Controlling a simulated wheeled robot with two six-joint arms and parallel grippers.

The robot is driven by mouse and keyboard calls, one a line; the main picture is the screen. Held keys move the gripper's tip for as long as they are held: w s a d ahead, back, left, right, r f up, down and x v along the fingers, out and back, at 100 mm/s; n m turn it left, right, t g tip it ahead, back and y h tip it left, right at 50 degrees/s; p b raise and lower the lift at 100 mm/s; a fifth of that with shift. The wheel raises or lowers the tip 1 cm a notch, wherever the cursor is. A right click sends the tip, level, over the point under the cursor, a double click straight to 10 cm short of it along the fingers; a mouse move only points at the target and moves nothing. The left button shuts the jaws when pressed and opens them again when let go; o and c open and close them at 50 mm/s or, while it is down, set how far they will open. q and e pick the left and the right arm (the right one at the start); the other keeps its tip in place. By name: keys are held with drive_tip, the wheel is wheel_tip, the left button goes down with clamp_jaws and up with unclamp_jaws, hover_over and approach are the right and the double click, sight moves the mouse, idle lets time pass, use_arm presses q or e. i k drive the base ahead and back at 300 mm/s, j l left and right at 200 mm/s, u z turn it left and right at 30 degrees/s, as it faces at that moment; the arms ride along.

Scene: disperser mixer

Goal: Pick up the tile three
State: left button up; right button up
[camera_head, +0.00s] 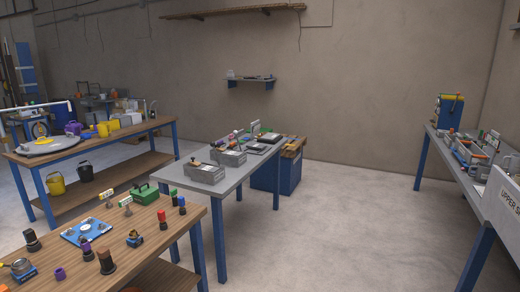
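I cannot make out a tile marked three. A flat blue square plate (88,231) with a pale round disc on it lies on the near wooden table (165,235); no number on it is readable. Two small stands with pale label cards, one at the back (107,196) and one nearer the middle (126,203), are on the same table; their text is too small to read. Neither of my grippers shows in this view.
The near table also holds a green case (145,194) and several small dark, red and blue pieces. A grey table (233,178) with grey devices stands beyond it. A bench (470,185) is at the right. The floor (335,225) between is clear.

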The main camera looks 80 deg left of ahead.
sight(255, 146)
drive_tip(key=u, duration=2.85)
drive_tip(key=i+l+z, duration=0.1)
drive_tip(key=i+z, duration=0.35)
drive_tip(key=i, duration=0.9)
drive_tip(key=i+l, duration=0.1)
drive_tip(key=i, duration=3.2)
drive_tip(key=i+u, duration=0.4)
drive_tip(key=i+l+u, duration=0.2)
drive_tip(key=u, duration=0.2)
drive_tip(key=i+l+u, duration=0.65)
drive_tip(key=u, duration=0.15)
drive_tip(key=i+l+u, duration=0.35)
drive_tip(key=l, duration=0.15)
drive_tip(key=l+u, duration=0.4)
drive_tip(key=i+l+u, duration=0.1)
drive_tip(key=l+u, duration=0.3)
drive_tip(key=l, duration=0.15)
drive_tip(key=l+u, duration=0.4)
drive_tip(key=l, duration=0.15)
